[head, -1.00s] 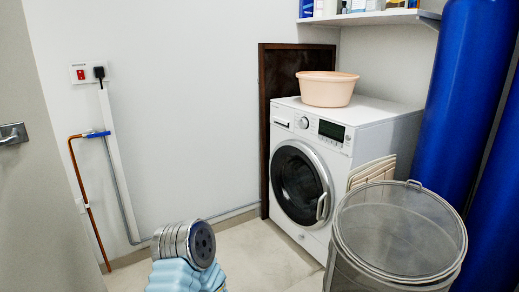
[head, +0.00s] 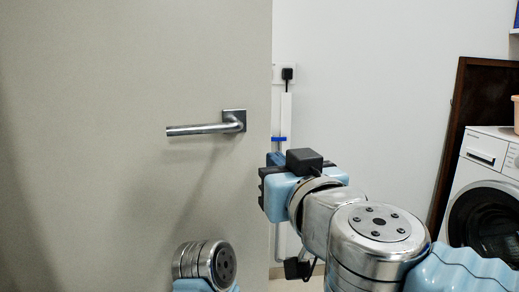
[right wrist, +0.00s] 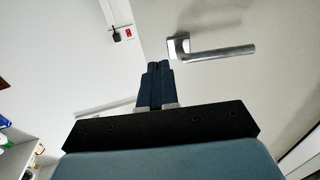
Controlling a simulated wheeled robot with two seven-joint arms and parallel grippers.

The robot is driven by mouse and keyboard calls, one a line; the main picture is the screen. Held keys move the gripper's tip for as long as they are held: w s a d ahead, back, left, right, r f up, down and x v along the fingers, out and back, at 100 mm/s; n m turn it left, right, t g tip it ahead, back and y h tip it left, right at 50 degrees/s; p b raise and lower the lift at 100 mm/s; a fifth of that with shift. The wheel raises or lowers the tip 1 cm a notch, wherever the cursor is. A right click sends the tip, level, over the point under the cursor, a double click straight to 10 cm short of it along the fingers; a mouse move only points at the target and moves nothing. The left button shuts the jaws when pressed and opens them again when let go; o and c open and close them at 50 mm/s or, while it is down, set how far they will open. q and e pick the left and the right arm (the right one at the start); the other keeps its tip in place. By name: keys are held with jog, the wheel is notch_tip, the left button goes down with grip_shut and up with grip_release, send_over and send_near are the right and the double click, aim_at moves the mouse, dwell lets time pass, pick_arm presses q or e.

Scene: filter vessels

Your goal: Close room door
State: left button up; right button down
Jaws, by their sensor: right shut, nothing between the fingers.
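The room door (head: 100,150) is a plain grey-beige panel that fills the left half of the head view and stands ajar, with wall visible past its edge. Its metal lever handle (head: 205,128) is near that edge. My right gripper (head: 274,158) is at the door's free edge, right of and a little below the handle. In the right wrist view its dark blue fingers (right wrist: 157,72) are together and empty, just left of the handle (right wrist: 215,52). I cannot tell whether they touch the door (right wrist: 270,85). My left gripper is out of view.
Beyond the door edge are a white wall (head: 380,70), a black plug (head: 287,73) and a blue valve (head: 279,139). A white washing machine (head: 480,150) and a dark wooden panel (head: 460,120) stand at right.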

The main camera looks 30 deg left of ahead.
aim_at(252, 138)
jog(key=p+x, duration=0.4)
jog(key=x, duration=0.8)
jog(key=shift+w+a, duration=0.1)
jog(key=shift+w+a+f, duration=0.15)
jog(key=shift+w+a, duration=0.2)
jog(key=shift+w, duration=0.05)
